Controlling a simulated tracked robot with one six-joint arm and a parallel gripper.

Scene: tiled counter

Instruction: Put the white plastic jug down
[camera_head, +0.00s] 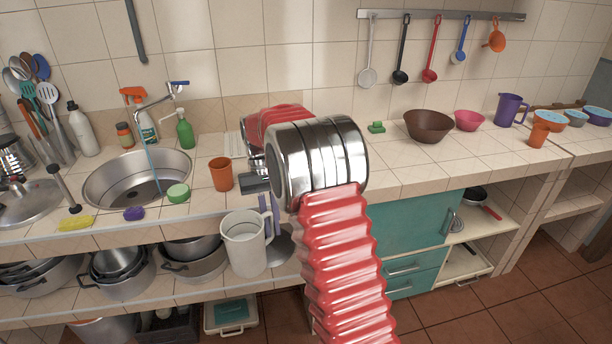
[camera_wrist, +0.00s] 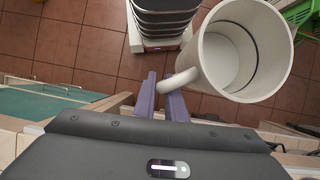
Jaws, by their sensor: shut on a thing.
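The white plastic jug (camera_head: 244,246) hangs upright or nearly so in front of the counter's front edge, left of my arm in the head view. In the wrist view I look down into the open, empty-looking jug (camera_wrist: 226,62), with floor tiles behind it. My gripper (camera_wrist: 163,92) is shut on the jug's handle, its purple fingers on either side. In the head view the gripper (camera_head: 268,214) is partly hidden behind my arm.
The tiled counter (camera_head: 398,178) has a bare stretch right of my arm. An orange cup (camera_head: 221,174), a green sponge (camera_head: 178,193) and the sink (camera_head: 110,182) lie to the left. A brown bowl (camera_head: 428,127) stands farther back. Pots (camera_head: 195,262) fill the shelf below.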

